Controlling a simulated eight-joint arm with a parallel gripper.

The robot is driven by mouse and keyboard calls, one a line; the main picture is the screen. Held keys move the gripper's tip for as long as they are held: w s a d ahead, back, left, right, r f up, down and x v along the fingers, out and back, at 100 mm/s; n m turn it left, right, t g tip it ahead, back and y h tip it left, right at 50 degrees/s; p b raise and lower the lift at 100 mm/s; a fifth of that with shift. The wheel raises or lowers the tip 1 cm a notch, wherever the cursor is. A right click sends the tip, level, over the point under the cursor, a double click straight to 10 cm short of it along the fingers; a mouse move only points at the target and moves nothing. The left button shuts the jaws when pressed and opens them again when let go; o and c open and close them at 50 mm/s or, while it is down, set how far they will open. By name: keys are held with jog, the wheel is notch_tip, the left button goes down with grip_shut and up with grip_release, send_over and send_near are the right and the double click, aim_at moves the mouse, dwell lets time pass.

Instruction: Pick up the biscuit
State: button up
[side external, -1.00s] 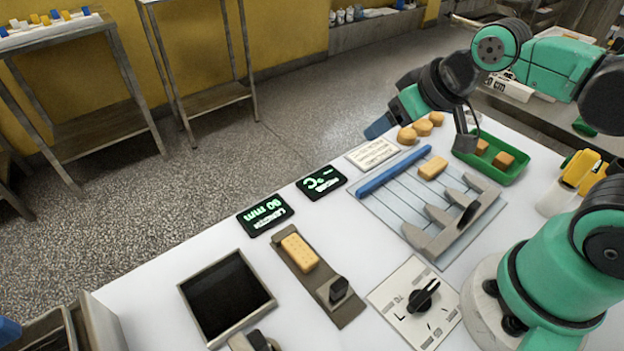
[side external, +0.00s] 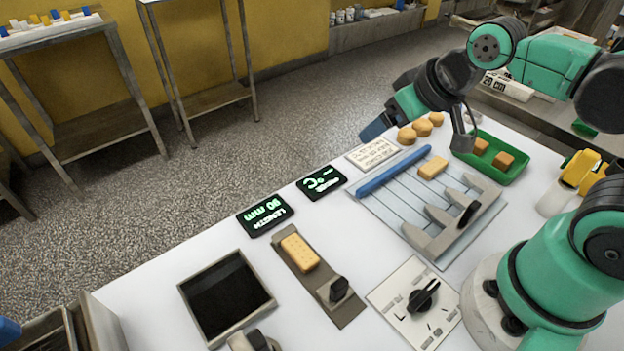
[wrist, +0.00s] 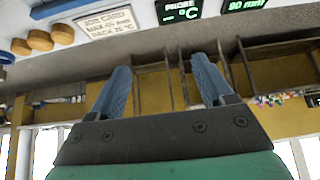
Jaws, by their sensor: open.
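A rectangular tan biscuit (side external: 299,252) lies on a dark plate with a black-knobbed slide at the front middle. Another rectangular biscuit (side external: 433,167) lies on the pale slatted mesh (side external: 395,205). Brown square pieces (side external: 503,160) sit in a green tray (side external: 520,145). Which biscuit the task means I cannot tell. My gripper (side external: 377,127) is beyond the mesh, above the table's far edge, apart from every biscuit. In the wrist view its two blue fingers (wrist: 163,80) stand wide apart with nothing between them.
Round tan cakes (side external: 422,127) and a white card (side external: 373,153) lie near my gripper. Two black displays (side external: 266,215) line the far edge. A dark open box (side external: 226,297), a dial panel (side external: 414,302) and a yellow-topped container (side external: 560,190) stand nearer. White table is clear between them.

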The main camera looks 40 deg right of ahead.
jog(key=w+a+f+g, duration=0.1)
jog(key=a+f+g, duration=0.25)
jog(key=a, duration=0.55)
jog(key=g, duration=0.4)
send_over(301, 251)
jog(key=shift+t, duration=0.25)
notch_tip(301, 251, down, 4)
jog(key=shift+f, duration=2.8)
jog(key=c, duration=1)
